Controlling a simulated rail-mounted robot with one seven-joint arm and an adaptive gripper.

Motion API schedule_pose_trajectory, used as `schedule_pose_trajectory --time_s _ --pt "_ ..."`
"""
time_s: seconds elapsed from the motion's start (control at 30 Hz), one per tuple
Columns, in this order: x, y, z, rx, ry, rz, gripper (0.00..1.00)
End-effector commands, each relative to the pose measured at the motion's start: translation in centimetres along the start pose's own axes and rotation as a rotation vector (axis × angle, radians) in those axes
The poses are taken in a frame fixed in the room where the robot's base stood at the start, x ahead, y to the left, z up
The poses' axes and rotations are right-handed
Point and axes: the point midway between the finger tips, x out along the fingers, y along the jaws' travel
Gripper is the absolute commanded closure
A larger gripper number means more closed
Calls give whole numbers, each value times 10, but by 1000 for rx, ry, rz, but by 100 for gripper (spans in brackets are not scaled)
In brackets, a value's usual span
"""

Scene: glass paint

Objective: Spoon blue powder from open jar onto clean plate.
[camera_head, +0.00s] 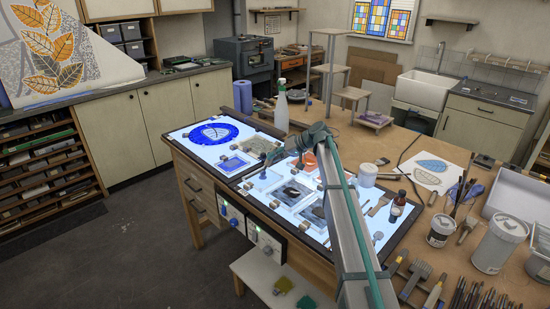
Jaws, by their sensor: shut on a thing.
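My gripper (283,151) is at the far end of my arm, over the lit table top (372,232), and is small and partly hidden by the arm. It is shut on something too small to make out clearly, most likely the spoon. A large round blue piece (213,134) lies on the left light panel, with a square plate with blue on it (234,165) in front. Several glass plates lie under and beside my arm, including one with a dark patch (292,192). I cannot tell which plate is clean. An open jar of blue powder is not identifiable.
A spray bottle (282,108) stands behind the light panels. Cans (500,242) and brushes (468,298) crowd the right front. The bench's back right has bare wood (395,140).

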Motion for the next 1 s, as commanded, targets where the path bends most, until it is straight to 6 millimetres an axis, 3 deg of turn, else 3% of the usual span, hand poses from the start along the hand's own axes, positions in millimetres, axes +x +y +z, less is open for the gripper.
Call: schedule_pose_trajectory --time_s 1.0 --pt "-13 -14 -11 0 -1 0 100"
